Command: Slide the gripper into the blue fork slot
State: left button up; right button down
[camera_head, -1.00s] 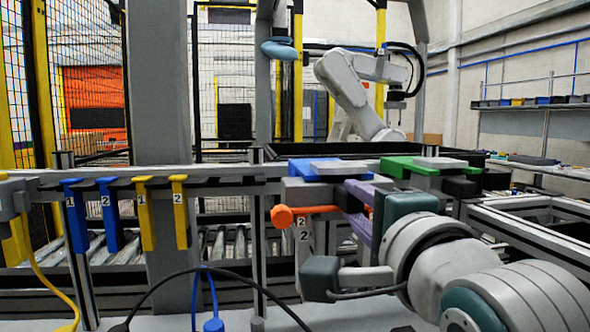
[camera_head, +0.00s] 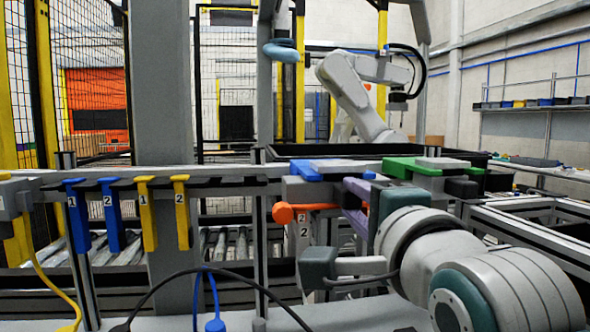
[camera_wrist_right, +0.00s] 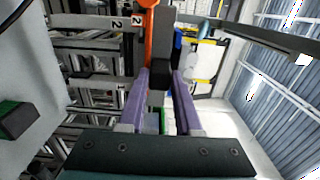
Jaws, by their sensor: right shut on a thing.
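The blue fork (camera_head: 310,168) sits on the rail at centre, with a grey plate lying over it. Just below it in the head view is a part with an orange rounded end (camera_head: 283,213) and a grey body. My right gripper (camera_head: 352,207) reaches in from the right. Its purple fingers also show in the wrist view (camera_wrist_right: 159,88), on either side of a dark block (camera_wrist_right: 158,74) next to an orange bar (camera_wrist_right: 150,35). It is shut on this orange-ended part. How far the part sits in the fork slot is hidden. My left gripper is not in view.
A green fork (camera_head: 410,166) with a grey plate stands right of the blue one, close to my right wrist. Blue hooks (camera_head: 77,215) and yellow hooks (camera_head: 147,212) hang on the rail at left. A black cable (camera_head: 220,273) curves in front. A white robot arm (camera_head: 350,90) stands behind.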

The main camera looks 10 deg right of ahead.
jog(key=shift+w+r, duration=0.15)
jog(key=shift+r, duration=0.05)
jog(key=shift+w, duration=0.5)
jog(key=shift+f, duration=0.1)
